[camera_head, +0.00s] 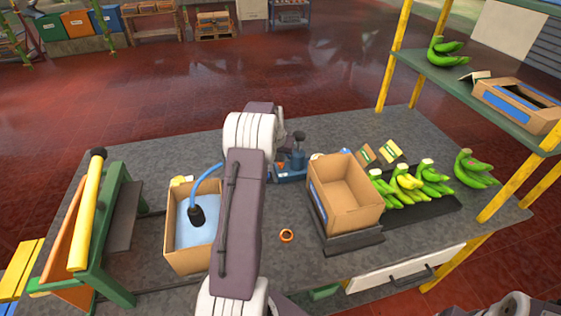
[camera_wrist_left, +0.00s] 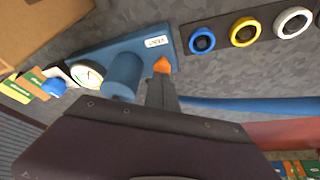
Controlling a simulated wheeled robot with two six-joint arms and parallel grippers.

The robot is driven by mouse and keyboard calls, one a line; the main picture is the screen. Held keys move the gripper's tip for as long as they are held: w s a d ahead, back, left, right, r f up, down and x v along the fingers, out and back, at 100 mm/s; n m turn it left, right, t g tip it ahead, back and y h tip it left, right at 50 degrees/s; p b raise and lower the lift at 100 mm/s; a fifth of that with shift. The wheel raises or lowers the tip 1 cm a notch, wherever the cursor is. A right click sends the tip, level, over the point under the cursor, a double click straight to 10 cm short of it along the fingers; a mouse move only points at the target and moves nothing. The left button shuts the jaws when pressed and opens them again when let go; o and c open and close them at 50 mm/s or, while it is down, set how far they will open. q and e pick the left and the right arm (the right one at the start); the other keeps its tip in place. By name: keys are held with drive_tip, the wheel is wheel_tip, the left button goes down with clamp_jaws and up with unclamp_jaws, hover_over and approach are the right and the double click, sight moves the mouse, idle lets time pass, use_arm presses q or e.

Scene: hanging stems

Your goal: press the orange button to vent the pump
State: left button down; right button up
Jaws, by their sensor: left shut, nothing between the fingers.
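The orange button (camera_wrist_left: 162,65) sits on the blue pump base (camera_wrist_left: 100,47), beside a small white label, in the left wrist view. My left gripper (camera_wrist_left: 161,82) is shut and empty, its fingertips right at the button's near edge. Whether they touch it or press it down I cannot tell. The pump's blue cylinder (camera_wrist_left: 122,75) and a round white gauge (camera_wrist_left: 87,74) stand to the left. In the head view the pump (camera_head: 290,174) is on the table just right of my left arm, which hides part of it. My right gripper is not in view.
A cardboard box (camera_head: 345,195) stands right of the pump, with green bananas (camera_head: 408,182) beyond it. A box (camera_head: 182,258) with a blue hose and black cup (camera_head: 197,216) is left of my arm. An orange ring (camera_head: 287,236) lies on open table.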

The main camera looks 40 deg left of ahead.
use_arm(q)
wheel_tip(320, 180, up, 7)
drive_tip(key=p, duration=0.5)
idle(0.3)
